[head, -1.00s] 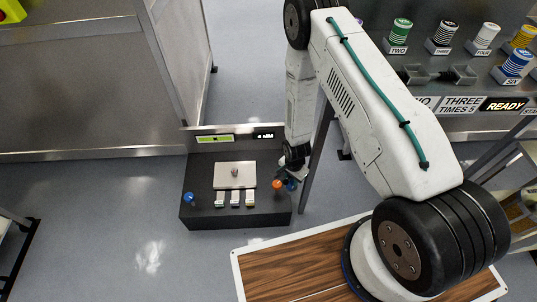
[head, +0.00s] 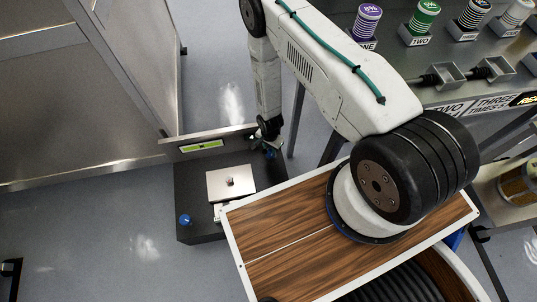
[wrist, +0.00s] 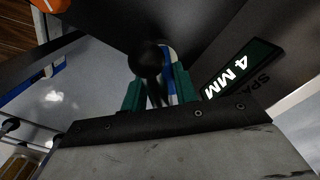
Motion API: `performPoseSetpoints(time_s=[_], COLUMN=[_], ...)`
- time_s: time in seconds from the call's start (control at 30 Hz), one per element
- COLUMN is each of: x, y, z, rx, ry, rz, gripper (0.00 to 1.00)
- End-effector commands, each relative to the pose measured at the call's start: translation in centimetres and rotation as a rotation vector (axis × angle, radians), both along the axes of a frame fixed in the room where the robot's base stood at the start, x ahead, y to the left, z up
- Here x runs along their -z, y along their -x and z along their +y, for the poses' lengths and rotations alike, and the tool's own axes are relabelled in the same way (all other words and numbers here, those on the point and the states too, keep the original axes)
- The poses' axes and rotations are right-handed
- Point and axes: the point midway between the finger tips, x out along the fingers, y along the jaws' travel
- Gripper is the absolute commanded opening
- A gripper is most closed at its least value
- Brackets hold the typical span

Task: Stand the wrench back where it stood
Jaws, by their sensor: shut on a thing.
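My gripper (wrist: 158,92) shows in the wrist view as two teal fingers, shut on a slim thing that I take to be the wrench (wrist: 148,62). A dark rounded end and dark thin parts show between the fingers, with a blue and white striped part beside it. Its full shape is hidden. In the head view my gripper (head: 268,132) is at the right rear of a dark bench unit (head: 200,232), with something blue just below it. I cannot tell whether the wrench touches the unit.
The unit carries a pale plate (head: 218,190), a blue knob (head: 185,219) and a back panel with a green display (head: 200,146). A "4 MM" label (wrist: 228,78) is close beside my fingers. An orange object (wrist: 48,5) shows top left. A shelf with striped canisters (head: 424,16) stands right.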

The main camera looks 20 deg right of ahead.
Motion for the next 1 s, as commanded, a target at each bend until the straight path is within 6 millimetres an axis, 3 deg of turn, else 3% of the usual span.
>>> performPoseSetpoints(time_s=[0.1, 0.27, 0.5, 0.97, 1.0], x=[1.9, 3.2, 6.4, 7.2, 7.2], y=[-0.1, -0.1, 0.0, -0.1, -0.1], z=[-0.2, -0.3, -0.3, -0.3, -0.3], rx=[0.003, 0.005, 0.006, 0.005, 0.005], ry=[0.0, 0.0, 0.0, 0.0, 0.0], rz=[-0.001, -0.001, -0.001, -0.001, -0.001], gripper=[0.0, 0.0, 0.0, 0.0, 0.37])
